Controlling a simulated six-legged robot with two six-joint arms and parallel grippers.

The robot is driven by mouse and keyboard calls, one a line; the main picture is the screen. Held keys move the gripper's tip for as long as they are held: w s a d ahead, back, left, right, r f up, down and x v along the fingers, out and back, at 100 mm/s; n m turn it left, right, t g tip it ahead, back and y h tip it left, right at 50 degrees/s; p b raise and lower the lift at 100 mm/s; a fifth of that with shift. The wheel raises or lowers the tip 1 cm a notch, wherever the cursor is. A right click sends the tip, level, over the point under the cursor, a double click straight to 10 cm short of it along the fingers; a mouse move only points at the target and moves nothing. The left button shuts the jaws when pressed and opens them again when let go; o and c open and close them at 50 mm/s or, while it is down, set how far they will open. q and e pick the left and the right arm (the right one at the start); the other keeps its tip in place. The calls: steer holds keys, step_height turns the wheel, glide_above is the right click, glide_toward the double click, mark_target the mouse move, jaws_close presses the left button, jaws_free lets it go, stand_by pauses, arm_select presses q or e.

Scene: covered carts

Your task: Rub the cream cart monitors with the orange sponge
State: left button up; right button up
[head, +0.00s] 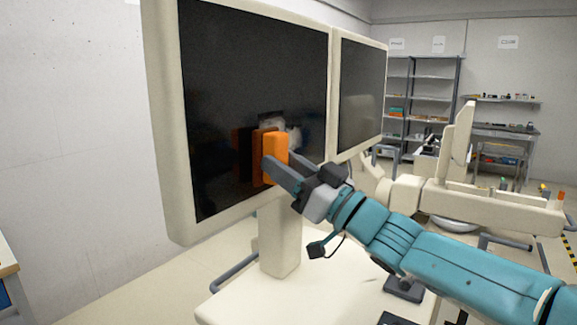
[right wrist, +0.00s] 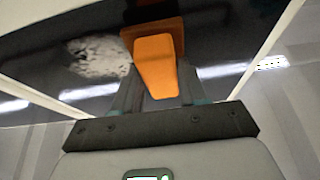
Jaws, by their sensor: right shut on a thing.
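The orange sponge (head: 275,150) is held against or very close to the dark screen of the nearer cream monitor (head: 165,110) in the head view. My right gripper (head: 277,168) is shut on the sponge, near the screen's lower right. A whitish smudge (head: 280,128) shows on the screen just behind and above the sponge. In the right wrist view the sponge (right wrist: 157,68) sits between the fingers, with the whitish smudge (right wrist: 98,56) to its left on the dark glass. A second cream monitor (head: 362,95) stands to the right. My left gripper is not in view.
The monitors stand on a cream cart (head: 250,302), with a post under the nearer one. Another cream arm or cart part (head: 490,200) lies to the right. Grey shelves (head: 430,95) and a workbench (head: 505,132) stand at the back. A white wall is close on the left.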

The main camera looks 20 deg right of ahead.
steer(key=shift+w+a+f, duration=0.1)
steer(key=shift+w+a, duration=0.05)
steer(key=shift+w, duration=0.2)
steer(key=shift+a, duration=0.1)
steer(key=shift+w, duration=0.15)
